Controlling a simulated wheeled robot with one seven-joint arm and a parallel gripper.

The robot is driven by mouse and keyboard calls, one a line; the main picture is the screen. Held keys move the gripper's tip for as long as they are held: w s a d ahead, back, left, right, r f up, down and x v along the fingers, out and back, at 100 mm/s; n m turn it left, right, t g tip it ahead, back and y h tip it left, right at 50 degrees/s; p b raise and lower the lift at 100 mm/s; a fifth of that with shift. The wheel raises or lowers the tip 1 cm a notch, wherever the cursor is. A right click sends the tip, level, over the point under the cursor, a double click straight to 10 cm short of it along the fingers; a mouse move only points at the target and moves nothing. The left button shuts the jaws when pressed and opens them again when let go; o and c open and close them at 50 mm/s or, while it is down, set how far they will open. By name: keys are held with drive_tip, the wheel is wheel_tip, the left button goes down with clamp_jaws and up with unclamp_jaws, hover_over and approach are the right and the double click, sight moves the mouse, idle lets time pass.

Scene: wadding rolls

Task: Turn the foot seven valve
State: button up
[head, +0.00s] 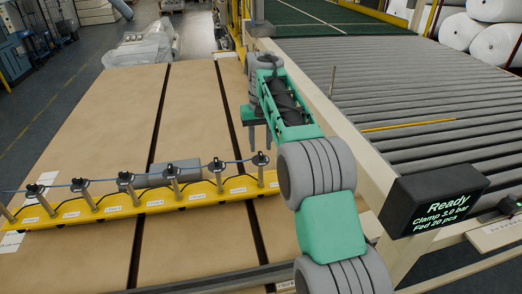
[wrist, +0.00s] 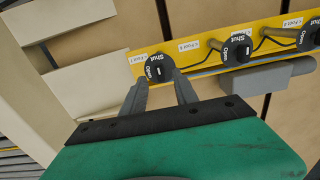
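The valve at the right end of the yellow bar (head: 260,158) has a black knob, and it also shows in the wrist view (wrist: 159,68). Its dial is marked Shut and Open; the label beside it appears to read Foot 7, in small print. My gripper (head: 258,143) points down over this end of the bar. In the wrist view its two grey fingers (wrist: 160,82) are apart, with the knob between and just beyond their tips. I cannot tell whether either finger touches the knob. Nothing is held.
More black-knobbed valves (head: 214,164) stand along the yellow bar (head: 153,203), joined by a thin blue line. A grey cylinder (head: 174,173) lies behind them. Brown panels (head: 100,120) lie beneath. A cream rail (head: 335,140) and roller conveyor (head: 420,95) are right, with a black Ready display (head: 434,199).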

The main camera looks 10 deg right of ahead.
sight(260, 153)
wheel_tip(260, 153, up, 5)
idle(0.3)
